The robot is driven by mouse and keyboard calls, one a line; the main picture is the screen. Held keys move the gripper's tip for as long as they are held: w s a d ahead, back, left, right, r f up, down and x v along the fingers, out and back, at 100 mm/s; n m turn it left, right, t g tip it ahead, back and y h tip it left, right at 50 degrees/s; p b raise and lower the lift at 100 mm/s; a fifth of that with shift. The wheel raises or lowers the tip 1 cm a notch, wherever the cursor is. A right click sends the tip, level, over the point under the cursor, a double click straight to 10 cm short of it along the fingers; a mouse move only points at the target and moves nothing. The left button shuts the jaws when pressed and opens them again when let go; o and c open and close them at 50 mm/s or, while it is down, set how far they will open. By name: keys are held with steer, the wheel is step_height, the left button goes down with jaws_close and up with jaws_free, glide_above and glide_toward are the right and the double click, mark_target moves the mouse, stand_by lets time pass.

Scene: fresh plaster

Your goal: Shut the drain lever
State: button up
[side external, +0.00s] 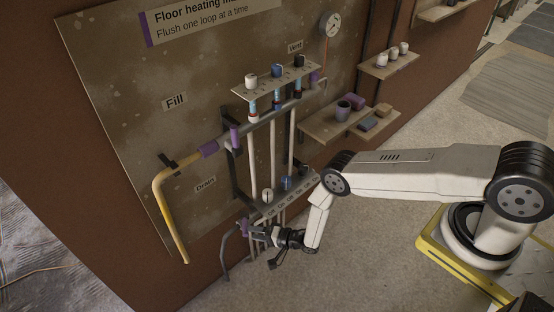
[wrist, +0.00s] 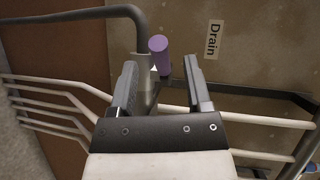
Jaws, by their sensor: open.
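The drain lever (wrist: 158,46) has a purple cylindrical handle and shows in the wrist view just beyond and between my fingertips. It also shows as a small purple piece in the side view (side external: 244,227), low on the board below the "Drain" label (side external: 205,185). My gripper (wrist: 160,66) is open, with one finger on each side of the grey valve and lever. I cannot tell whether either finger touches it. In the side view my gripper (side external: 252,233) is right beside the lever and partly covers the valve.
A grey drain pipe (side external: 226,262) bends down left of the lever. White loop pipes (wrist: 65,107) run close behind the fingers. A yellow fill pipe (side external: 164,210) is further left. Shelves (side external: 345,122) hold pots at right.

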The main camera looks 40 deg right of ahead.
mark_target(245, 230)
steer(key=shift+x, duration=2)
jaws_close()
